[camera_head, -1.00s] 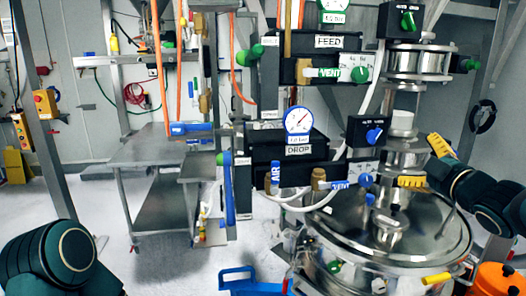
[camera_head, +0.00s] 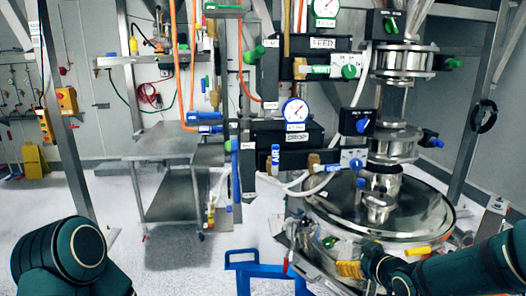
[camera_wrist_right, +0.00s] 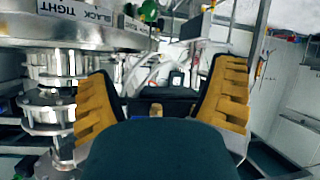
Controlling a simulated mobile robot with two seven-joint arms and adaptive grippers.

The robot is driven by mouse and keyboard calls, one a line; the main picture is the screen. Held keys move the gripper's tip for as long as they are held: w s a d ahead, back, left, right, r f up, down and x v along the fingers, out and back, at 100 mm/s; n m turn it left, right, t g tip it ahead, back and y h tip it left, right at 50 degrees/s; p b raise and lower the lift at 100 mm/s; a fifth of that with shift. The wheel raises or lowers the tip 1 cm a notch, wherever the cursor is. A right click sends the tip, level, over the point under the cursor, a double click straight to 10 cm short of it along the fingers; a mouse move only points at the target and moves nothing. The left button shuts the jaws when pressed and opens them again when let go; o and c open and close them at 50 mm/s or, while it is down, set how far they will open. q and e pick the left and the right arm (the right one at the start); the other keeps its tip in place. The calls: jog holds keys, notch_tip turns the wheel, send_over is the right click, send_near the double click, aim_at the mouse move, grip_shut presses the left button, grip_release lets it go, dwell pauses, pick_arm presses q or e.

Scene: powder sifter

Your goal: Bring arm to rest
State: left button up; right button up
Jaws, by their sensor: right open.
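My right arm (camera_head: 465,265) reaches in from the right edge, low in the head view. Its gripper (camera_head: 350,270), with yellow fingers, is in front of the round steel vessel (camera_head: 420,215), below the lid's rim; I cannot tell whether it touches the vessel. In the right wrist view the two yellow fingers stand wide apart with nothing between them, so the right gripper (camera_wrist_right: 160,88) is open and empty. A dark rounded part of my left arm (camera_head: 75,250) shows at the lower left; the left gripper is out of view.
A valve stack (camera_head: 395,140) with a blue knob (camera_head: 432,139) rises above the vessel. Black boxes (camera_head: 285,130) with gauges and hoses stand to its left. A blue frame (camera_head: 265,270) is on the floor left of the vessel. A steel table (camera_head: 165,146) stands farther back.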

jog(key=s+a+f+m+g, duration=0.2)
jog(key=s+a+f, duration=0.2)
jog(key=f, duration=0.4)
jog(key=s+a+f+m+g, duration=0.2)
jog(key=s+a+f, duration=0.15)
jog(key=f, duration=0.45)
jog(key=s+a+f+m+g, duration=0.2)
jog(key=s+a+f+g, duration=0.1)
jog(key=s+f, duration=0.3)
jog(key=s+a+f+m+g+b, duration=0.1)
jog(key=s+a+f+m+g, duration=0.1)
jog(key=s+f, duration=0.4)
jog(key=s+a+g, duration=0.1)
jog(key=s+a, duration=0.1)
jog(key=s, duration=0.1)
jog(key=shift+s+f+y, duration=0.25)
jog(key=shift+y, duration=0.05)
